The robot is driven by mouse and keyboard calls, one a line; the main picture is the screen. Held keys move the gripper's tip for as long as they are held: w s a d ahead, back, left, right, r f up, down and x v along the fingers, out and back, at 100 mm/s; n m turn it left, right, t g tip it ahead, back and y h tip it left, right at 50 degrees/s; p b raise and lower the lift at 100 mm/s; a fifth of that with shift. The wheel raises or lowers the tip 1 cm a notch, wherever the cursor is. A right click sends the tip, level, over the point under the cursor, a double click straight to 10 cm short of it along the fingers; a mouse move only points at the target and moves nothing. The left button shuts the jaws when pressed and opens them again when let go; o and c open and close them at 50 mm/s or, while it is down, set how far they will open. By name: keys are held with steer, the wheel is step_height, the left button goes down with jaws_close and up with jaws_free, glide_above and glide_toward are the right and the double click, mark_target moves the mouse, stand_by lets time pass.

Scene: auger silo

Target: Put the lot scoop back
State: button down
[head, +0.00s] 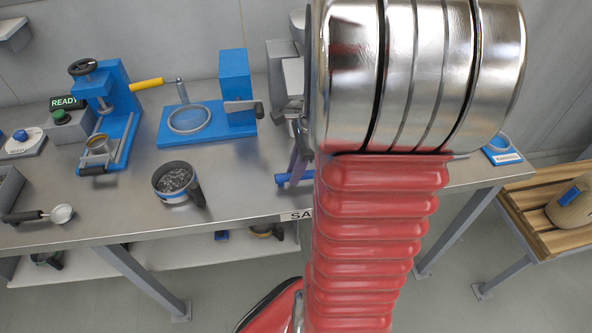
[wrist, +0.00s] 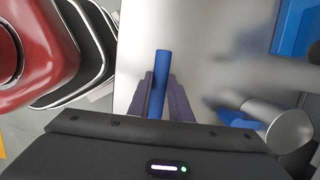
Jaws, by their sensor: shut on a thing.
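My gripper (wrist: 160,88) is shut on a blue handle, seen as a rod between the dark purple fingers in the wrist view. I take it for the lot scoop (wrist: 161,68); only the handle shows, and any bowl is hidden. In the head view the lot scoop's blue handle (head: 283,180) sticks out to the left of my gripper, by the front edge of the metal bench (head: 235,190). I cannot tell whether the scoop touches the bench.
A can of dark granules (head: 175,180) stands left of my gripper. A black-handled scoop (head: 60,214) lies at the front left. Behind are a blue press (head: 120,90) and a blue clamp stand (head: 235,75). A blue ring holder (head: 502,150) stands at the right end.

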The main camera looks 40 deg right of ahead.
steer(key=shift+f, duration=0.35)
steer(key=c, duration=1.6)
jaws_free()
steer(key=v, duration=1.2)
